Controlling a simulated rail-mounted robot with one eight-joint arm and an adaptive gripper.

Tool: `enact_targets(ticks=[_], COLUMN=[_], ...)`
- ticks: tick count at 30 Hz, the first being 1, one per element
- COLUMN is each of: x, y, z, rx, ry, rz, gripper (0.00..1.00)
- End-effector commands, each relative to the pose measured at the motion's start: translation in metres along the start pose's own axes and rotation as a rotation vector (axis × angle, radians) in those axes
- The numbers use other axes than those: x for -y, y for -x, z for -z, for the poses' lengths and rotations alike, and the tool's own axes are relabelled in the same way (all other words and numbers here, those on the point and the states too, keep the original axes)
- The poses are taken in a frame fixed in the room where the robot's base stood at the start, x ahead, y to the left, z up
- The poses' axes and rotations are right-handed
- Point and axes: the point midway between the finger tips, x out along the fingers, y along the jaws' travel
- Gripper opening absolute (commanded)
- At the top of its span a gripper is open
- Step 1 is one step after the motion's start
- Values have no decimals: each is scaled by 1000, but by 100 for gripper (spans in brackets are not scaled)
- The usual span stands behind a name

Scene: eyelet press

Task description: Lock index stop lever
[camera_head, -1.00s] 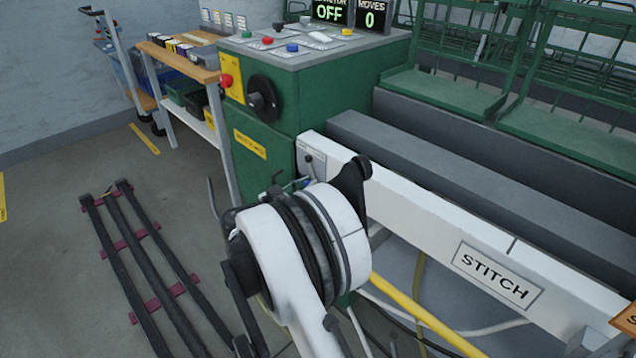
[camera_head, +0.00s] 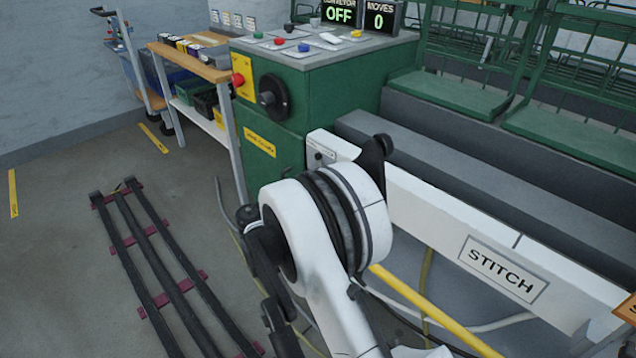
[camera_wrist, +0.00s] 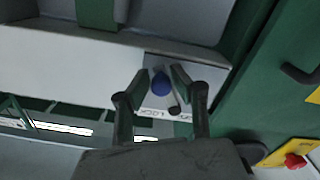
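The index stop lever shows in the wrist view as a blue ball knob (camera_wrist: 161,84) in front of a light grey plate (camera_wrist: 157,62) on the white beam. The plate bears upside-down lettering that seems to read LOCK. My gripper (camera_wrist: 160,73) is open, with one finger on each side of the blue knob; narrow gaps seem to show, and contact cannot be told.
The green press cabinet (camera_head: 275,140) with a black handwheel (camera_head: 268,98) and red button (camera_head: 238,80) stands left of the beam. The white STITCH beam (camera_head: 440,215) runs right. A yellow bar (camera_head: 430,310) lies below. Dark rails (camera_head: 150,265) lie on the floor at left.

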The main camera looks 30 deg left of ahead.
Motion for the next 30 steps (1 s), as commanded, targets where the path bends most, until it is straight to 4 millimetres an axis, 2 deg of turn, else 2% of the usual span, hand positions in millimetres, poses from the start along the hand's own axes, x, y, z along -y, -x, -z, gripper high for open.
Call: enact_targets(ticks=[1, 3, 10, 14, 17, 24, 30], x=[0, 0, 0, 1, 0, 0, 1], y=[0, 0, 0, 7, 20, 68, 102], z=[0, 0, 0, 1, 1, 1, 1], rx=[0, 0, 0, -1, -1, -1, -1], ry=[0, 0, -1, -1, -1, -1, -1], rz=[0, 0, 0, 1, 2, 2, 3], gripper=[30, 37, 37, 37, 37, 37, 37])
